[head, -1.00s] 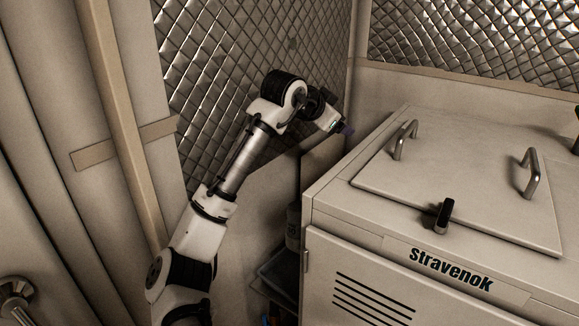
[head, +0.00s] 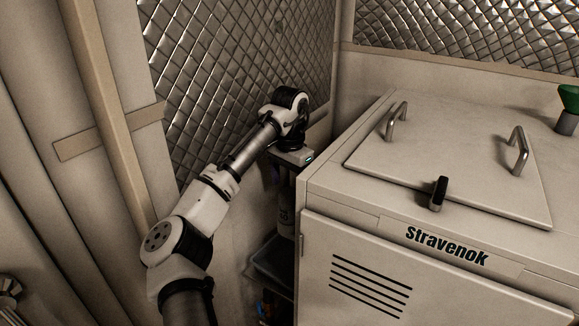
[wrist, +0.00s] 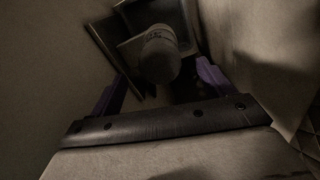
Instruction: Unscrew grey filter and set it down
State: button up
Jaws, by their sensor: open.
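The grey filter (head: 286,212) is a pale upright cylinder with dark lettering, in the narrow gap left of the white cabinet. My gripper (head: 284,172) is above it, pointing down. In the wrist view the filter (wrist: 160,55) shows between the two purple fingers of my open gripper (wrist: 160,72), a little beyond their tips. I see no finger touching it. The filter's lower end and mounting are hard to make out in the dark.
The white Stravenok cabinet (head: 350,235) stands close on the right, with a handled lid (head: 450,165) on top. A quilted metal wall (head: 235,80) is behind the arm. A dark tray (head: 272,262) lies low in the gap. A green-topped object (head: 568,100) stands at far right.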

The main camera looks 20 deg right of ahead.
aim_at(290, 192)
jog(key=shift+f, duration=3.2)
jog(key=c, duration=1.1)
jog(key=o, duration=0.9)
jog(key=shift+p, duration=0.3)
jog(key=shift+r+m+p, duration=0.15)
jog(key=shift+m+p, duration=0.4)
jog(key=shift+m, duration=0.05)
jog(key=m+p, duration=0.2)
jog(key=m, duration=0.1)
jog(key=m+p, duration=0.2)
jog(key=m, duration=0.3)
